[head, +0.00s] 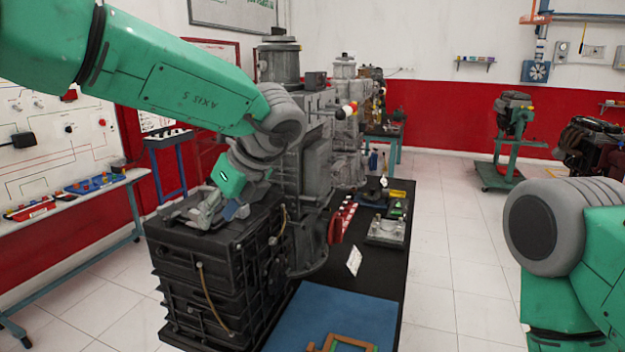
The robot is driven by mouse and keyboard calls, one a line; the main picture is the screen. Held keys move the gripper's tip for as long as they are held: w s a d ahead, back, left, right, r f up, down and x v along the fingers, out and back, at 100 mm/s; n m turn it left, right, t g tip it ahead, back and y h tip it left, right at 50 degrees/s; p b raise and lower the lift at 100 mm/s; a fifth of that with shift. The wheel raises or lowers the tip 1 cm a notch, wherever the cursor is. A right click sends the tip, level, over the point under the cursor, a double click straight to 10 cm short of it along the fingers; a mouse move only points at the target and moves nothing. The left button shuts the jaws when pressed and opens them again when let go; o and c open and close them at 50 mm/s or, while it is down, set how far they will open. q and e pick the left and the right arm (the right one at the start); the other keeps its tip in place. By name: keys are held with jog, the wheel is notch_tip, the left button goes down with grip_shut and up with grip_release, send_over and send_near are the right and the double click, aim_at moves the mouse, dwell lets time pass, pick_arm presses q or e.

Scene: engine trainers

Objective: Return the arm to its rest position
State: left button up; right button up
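My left arm (150,75) is green with grey joints and comes in from the upper left. Its gripper (208,212) hangs over the top of a black ribbed crate-like block (215,275). The fingers are small and overlap grey and bluish shapes there, so I cannot tell whether they are open, shut or touching anything. My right arm (590,260) shows at the right edge as a green link and a large grey joint. The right gripper is out of view.
A large grey engine (305,170) stands behind the block on a black bench (385,262). A side table (70,215) stands left.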

pick_arm(q)
jog(key=a+f+m+t+y+b, duration=0.15)
jog(key=a+f+m, duration=0.25)
jog(key=f+m, duration=0.45)
jog(key=a+f+m+t+y+b, duration=0.1)
jog(key=a+f+m+t+b, duration=0.4)
jog(key=f, duration=0.6)
jog(key=s+a+f+m+h, duration=0.15)
jog(key=s+f+m, duration=0.25)
jog(key=f+m, duration=0.45)
jog(key=s+f+m+h, duration=0.2)
jog(key=s+f+m, duration=0.1)
jog(key=f+m, duration=0.5)
jog(key=s+f+m+g+h+b, duration=0.1)
jog(key=s+f+m, duration=0.4)
jog(key=s, duration=0.5)
jog(key=s+a+f+m+g+h+b, duration=0.1)
jog(key=s+f+m+g, duration=0.3)
jog(key=s, duration=0.6)
jog(key=s+f+m+g+h+b, duration=0.3)
jog(key=s+f+m, duration=0.3)
jog(key=s, duration=0.5)
jog(key=shift+a+f+m, duration=0.3)
jog(key=shift+f+m, duration=0.05)
jog(key=shift+m, duration=0.85)
jog(key=shift+w, duration=0.1)
